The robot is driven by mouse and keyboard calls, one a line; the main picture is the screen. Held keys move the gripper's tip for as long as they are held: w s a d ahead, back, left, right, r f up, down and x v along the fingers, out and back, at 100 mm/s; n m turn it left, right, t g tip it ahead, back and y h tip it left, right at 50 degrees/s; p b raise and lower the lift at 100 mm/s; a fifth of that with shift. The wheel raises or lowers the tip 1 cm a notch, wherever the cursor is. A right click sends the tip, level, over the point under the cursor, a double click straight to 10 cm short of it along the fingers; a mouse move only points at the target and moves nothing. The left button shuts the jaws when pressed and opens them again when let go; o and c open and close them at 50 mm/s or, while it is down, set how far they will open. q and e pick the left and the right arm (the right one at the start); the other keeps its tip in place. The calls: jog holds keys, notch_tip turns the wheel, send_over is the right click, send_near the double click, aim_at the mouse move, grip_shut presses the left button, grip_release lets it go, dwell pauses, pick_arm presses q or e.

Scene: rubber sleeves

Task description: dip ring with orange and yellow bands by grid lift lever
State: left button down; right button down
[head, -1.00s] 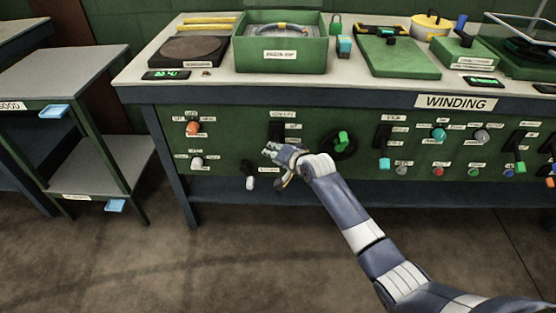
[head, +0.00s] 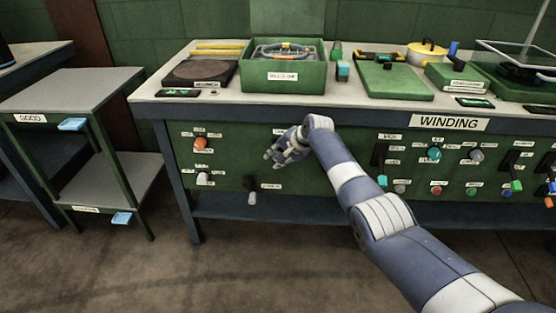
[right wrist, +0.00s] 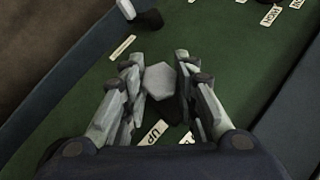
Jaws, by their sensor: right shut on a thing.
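My right gripper (head: 272,154) is at the green front panel under the dip box. In the right wrist view, its fingers (right wrist: 160,95) are shut on a pale grey faceted lever knob (right wrist: 160,82), close to a label reading UP. The hand hides this lever in the head view. The ring (head: 286,46), greyish with an orange band, shows near the rim of the open green dip box (head: 310,78). My left gripper is not in view.
A dark round plate (head: 200,73) is left of the box, and a green board (head: 395,84) is right of it. Other knobs and levers, such as a teal knob (head: 435,154), line the panel. A grey two-tier stand (head: 70,90) is at the left.

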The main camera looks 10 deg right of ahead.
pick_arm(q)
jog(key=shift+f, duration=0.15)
pick_arm(e)
jog(key=shift+w+r, duration=0.15)
jog(key=shift+r, duration=0.15)
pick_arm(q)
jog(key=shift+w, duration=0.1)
pick_arm(e)
jog(key=c, duration=1.2)
grip_release()
jog(key=shift+c, duration=0.2)
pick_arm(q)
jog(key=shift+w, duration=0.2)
pick_arm(e)
jog(key=shift+f+g, duration=0.1)
jog(key=shift+g, duration=0.2)
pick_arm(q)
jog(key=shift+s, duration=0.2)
pick_arm(e)
jog(key=v, duration=1.2)
